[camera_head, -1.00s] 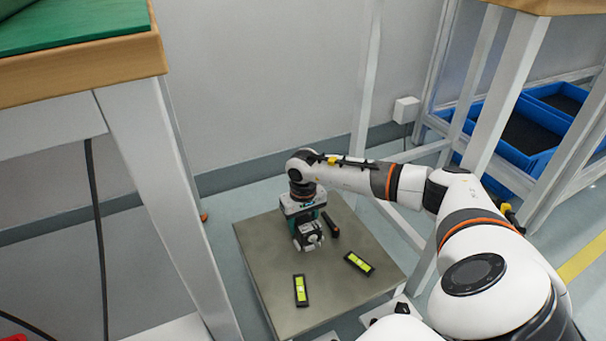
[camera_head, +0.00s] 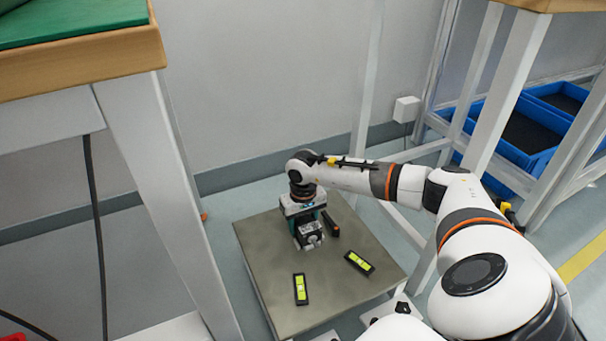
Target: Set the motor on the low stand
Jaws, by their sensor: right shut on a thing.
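The low stand (camera_head: 270,267) has a flat grey-brown top and stands on the floor in the middle of the view. The motor (camera_head: 310,233), a small grey and dark block, is at the back middle of the stand's top. My right gripper (camera_head: 306,222) points down from above and is shut on the motor, hiding its upper part. The motor is at or just above the stand's surface; I cannot tell whether it touches. My left gripper is not in view.
Two black items with yellow-green faces lie on the stand, one at the front (camera_head: 301,289) and one to the right (camera_head: 359,263). A dark item (camera_head: 330,223) lies right beside the motor. A wooden-edged table (camera_head: 85,68) stands at left, blue bins (camera_head: 520,140) at right.

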